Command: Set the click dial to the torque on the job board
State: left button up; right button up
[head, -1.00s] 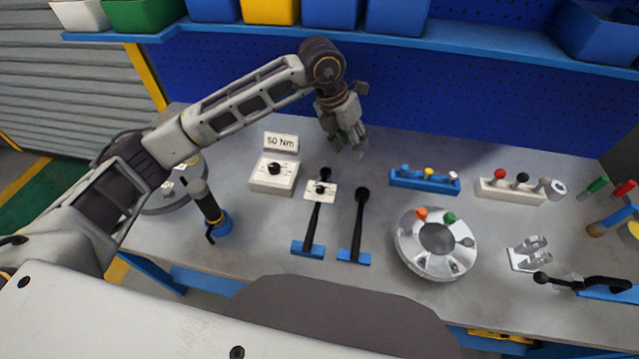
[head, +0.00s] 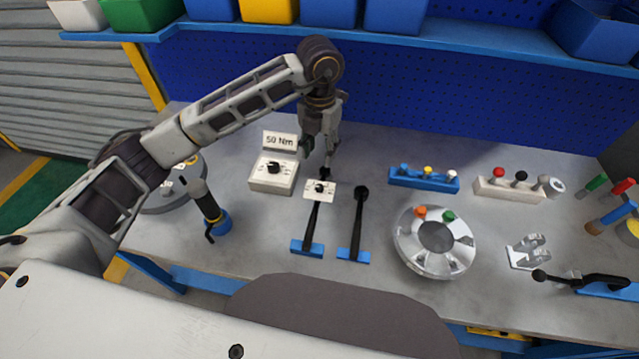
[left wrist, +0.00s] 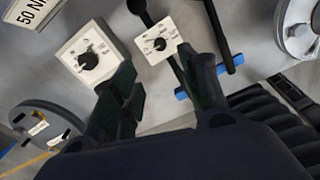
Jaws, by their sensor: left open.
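The job board (head: 281,141) reads "50 Nm" and stands behind a white box with a black dial (head: 274,168). A torque wrench (head: 313,222) with a white dial plate (head: 321,189) and black knob lies right of the box, its lower end at a blue block. My left gripper (head: 318,150) is open and empty, pointing down above the bench just behind the dial plate. In the left wrist view, the box dial (left wrist: 88,60) and the plate's knob (left wrist: 160,44) lie beyond the open fingers (left wrist: 160,95). The dial settings are too small to read. My right gripper is not in view.
A second black-handled tool (head: 357,222) lies right of the wrench. A flanged metal shell (head: 408,250) sits further right, with blue (head: 424,181) and white (head: 510,190) peg racks behind it. A black-handled tool (head: 206,205) stands upright on the left. Bare bench lies behind the wrenches.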

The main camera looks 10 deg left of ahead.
aim_at(319, 187)
pick_arm(q)
notch_tip(319, 187, down, 13)
jog(key=shift+f+p, duration=0.15)
jog(key=shift+p, duration=0.6)
jog(key=shift+f, duration=0.2)
jog(key=c, duration=0.5)
grip_shut()
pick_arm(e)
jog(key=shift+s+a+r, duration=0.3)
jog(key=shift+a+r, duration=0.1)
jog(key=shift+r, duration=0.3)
